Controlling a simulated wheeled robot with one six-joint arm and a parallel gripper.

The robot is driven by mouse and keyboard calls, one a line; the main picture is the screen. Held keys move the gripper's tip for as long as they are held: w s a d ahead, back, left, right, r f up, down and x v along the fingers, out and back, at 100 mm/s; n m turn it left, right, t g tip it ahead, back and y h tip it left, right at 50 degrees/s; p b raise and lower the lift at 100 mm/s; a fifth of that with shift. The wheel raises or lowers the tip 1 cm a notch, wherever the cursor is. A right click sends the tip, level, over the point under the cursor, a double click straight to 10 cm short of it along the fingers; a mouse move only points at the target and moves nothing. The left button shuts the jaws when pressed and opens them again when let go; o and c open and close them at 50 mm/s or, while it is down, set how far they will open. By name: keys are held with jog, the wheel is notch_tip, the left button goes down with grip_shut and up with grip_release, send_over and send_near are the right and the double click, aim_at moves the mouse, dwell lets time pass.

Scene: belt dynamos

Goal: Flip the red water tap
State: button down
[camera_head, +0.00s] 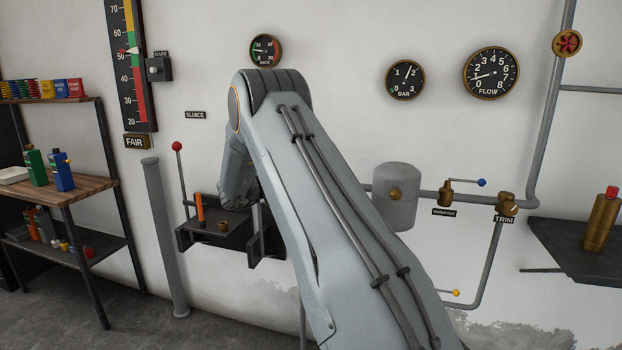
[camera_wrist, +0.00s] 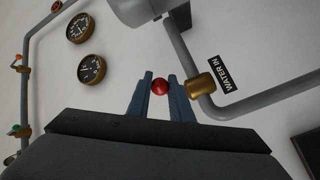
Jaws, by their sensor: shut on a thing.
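The red water tap shows in the wrist view as a round red knob (camera_wrist: 160,88) beside a brass valve body (camera_wrist: 201,86) on a grey pipe. A black "WATER IN" label (camera_wrist: 227,75) is fixed on the wall by the pipe. My gripper (camera_wrist: 160,79) is shut on the red knob, with one blue-grey finger on each side of it. The lever between knob and valve body is mostly hidden by the right finger. In the head view my arm covers the gripper and the red tap.
In the head view, a sluice lever (camera_head: 177,147) stands left of my arm above a dark bracket shelf (camera_head: 205,237). Right of my arm are a grey tank (camera_head: 396,197), a blue-knobbed tap (camera_head: 482,183) and pipes. A tool rack (camera_head: 68,195) stands at far left.

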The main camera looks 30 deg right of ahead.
jog(key=c, duration=1.6)
grip_release()
jog(key=shift+w, duration=0.2)
jog(key=shift+s, duration=0.1)
jog(key=shift+a+b, duration=0.7)
jog(key=shift+a, duration=3.25)
jog(key=shift+w, duration=0.2)
